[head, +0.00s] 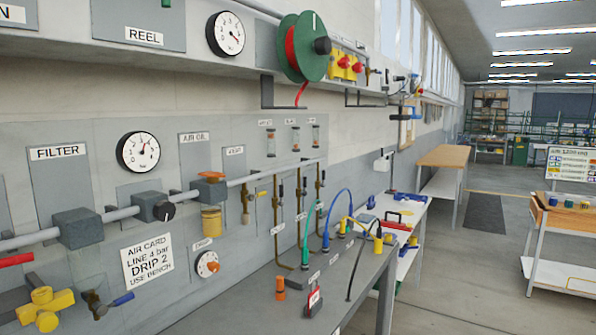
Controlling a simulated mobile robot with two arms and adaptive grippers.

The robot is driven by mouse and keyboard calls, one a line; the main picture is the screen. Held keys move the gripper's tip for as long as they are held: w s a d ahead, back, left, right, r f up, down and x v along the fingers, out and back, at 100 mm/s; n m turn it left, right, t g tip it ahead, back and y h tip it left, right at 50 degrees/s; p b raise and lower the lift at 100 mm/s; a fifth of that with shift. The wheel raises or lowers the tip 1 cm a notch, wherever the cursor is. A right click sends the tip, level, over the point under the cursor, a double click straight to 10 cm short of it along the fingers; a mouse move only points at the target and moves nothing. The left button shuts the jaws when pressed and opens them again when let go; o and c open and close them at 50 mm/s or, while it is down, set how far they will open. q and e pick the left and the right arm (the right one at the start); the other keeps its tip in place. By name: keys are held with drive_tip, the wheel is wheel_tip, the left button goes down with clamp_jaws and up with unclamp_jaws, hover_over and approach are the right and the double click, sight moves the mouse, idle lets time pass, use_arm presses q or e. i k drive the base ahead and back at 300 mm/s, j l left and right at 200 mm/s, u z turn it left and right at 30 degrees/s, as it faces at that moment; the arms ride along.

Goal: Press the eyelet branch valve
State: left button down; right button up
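No gripper of mine shows in the head view. Three thin brass branch pipes (276,215) come down the grey wall panel to the bench, with small dark-handled valves on them. Three small labels (265,122) sit above sight tubes (271,143) over these pipes; they are too small to read, so I cannot tell which branch is the eyelet one. A green hose (305,236) and a blue hose (329,217) rise from the bench near the pipes.
A main air pipe (116,213) with a filter block (77,228) runs along the wall. A yellow valve (44,308) is at lower left.

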sight(281, 204)
drive_tip(key=i+l+u, duration=0.2)
drive_tip(key=l, duration=0.2)
drive_tip(key=i+l+u, duration=0.25)
drive_tip(key=l, duration=0.15)
drive_tip(key=i+l+u, duration=0.2)
drive_tip(key=l, duration=0.25)
drive_tip(key=l+u, duration=0.2)
drive_tip(key=l, duration=0.25)
drive_tip(key=i+l+u, duration=0.1)
drive_tip(key=l+u, duration=0.15)
drive_tip(key=l, duration=0.25)
